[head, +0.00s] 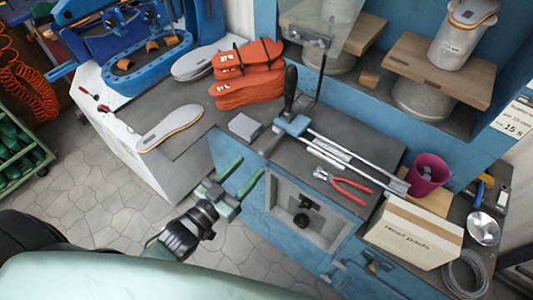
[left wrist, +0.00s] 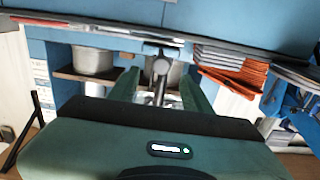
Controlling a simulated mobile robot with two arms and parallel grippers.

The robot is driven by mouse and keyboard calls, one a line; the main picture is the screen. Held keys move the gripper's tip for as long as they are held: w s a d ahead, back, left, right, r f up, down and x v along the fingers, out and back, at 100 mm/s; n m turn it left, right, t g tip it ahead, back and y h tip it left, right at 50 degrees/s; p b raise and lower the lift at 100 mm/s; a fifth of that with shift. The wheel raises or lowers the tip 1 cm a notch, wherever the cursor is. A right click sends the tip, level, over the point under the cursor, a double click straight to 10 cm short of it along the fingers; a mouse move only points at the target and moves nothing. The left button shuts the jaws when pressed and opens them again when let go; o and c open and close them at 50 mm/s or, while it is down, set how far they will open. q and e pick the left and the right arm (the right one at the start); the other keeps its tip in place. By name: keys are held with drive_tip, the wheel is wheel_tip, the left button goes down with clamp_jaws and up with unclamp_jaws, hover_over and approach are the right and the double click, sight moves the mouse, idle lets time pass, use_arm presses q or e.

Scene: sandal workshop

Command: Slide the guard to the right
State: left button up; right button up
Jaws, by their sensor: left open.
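A clear panel that looks like the guard (head: 352,22) stands at the top middle of the head view, in front of a shelf with pots. A metal bracket (head: 306,38) runs along its lower left edge. Its upper part is cut off by the frame. My left gripper (head: 250,167) is open and empty, with green fingers, in front of the blue bench and well below and left of the panel. In the left wrist view the two green fingers (left wrist: 160,92) are apart, with a blurred metal part behind them. I cannot tell the guard there. My right gripper is not in view.
A black-handled lever (head: 290,86) and metal rails (head: 345,150) sit on the bench between my gripper and the panel. Orange soles (head: 246,85), red pliers (head: 343,187), a pink cup (head: 428,172) and a cardboard box (head: 412,232) also stand there. The floor left of my gripper is clear.

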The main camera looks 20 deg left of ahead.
sight(260, 156)
use_arm(q)
drive_tip(key=p+x, duration=0.1)
drive_tip(key=x, duration=0.6)
drive_tip(key=shift+w+f, duration=0.1)
clamp_jaws()
idle(1.3)
